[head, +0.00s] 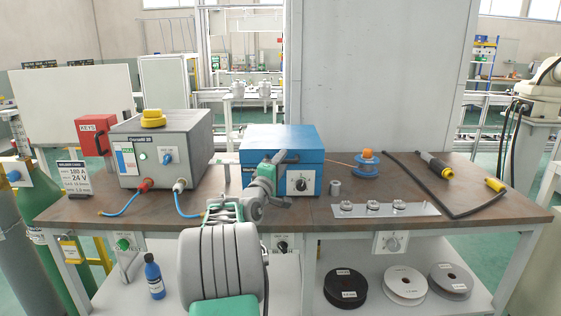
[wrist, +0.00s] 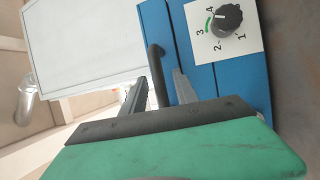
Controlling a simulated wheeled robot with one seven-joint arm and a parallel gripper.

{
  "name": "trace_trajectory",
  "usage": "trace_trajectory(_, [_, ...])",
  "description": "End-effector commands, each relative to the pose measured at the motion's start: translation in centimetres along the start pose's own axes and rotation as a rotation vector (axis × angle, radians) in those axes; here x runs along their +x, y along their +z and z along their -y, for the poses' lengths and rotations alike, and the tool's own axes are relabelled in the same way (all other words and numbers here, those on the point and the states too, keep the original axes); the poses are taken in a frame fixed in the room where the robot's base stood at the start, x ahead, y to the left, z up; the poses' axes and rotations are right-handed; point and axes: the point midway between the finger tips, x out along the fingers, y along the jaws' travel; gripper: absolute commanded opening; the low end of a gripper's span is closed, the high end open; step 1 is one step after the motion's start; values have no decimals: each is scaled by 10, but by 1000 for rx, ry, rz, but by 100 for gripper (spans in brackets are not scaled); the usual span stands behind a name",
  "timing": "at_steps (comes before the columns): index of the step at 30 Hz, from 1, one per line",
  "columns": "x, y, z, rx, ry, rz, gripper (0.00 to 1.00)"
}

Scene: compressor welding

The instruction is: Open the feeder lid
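The feeder is a blue box (head: 310,176) at the middle of the bench, with its blue lid (head: 280,138) down. A dial on a white plate is on its front (head: 302,184) and also shows in the wrist view (wrist: 226,20). A black bar handle (wrist: 156,62) stands out from the blue front. My gripper (head: 280,158) is at the feeder's front left, just beside the dial. In the wrist view my gripper (wrist: 160,82) is open, one finger on each side of the handle, with gaps visible. Its far finger and part of the handle are hidden in the head view.
A grey welding unit (head: 165,150) with a yellow knob and cables stands left of the feeder. A small metal cylinder (head: 335,187), a blue wire spool (head: 366,165) and a metal strip (head: 385,209) lie to the right. A black torch hose (head: 425,190) lies farther right.

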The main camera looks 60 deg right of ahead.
Motion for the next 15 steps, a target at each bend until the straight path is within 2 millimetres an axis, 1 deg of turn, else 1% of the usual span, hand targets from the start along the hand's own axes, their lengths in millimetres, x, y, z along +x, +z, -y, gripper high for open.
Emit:
trace_trajectory(3, [5,0,0,0,-1,-1,36])
trace_trajectory(8, [4,-2,0,1,-1,-3,36])
trace_trajectory(11, [4,-2,0,1,-2,-3,29])
trace_trajectory(15, [4,-2,0,2,-2,-4,18])
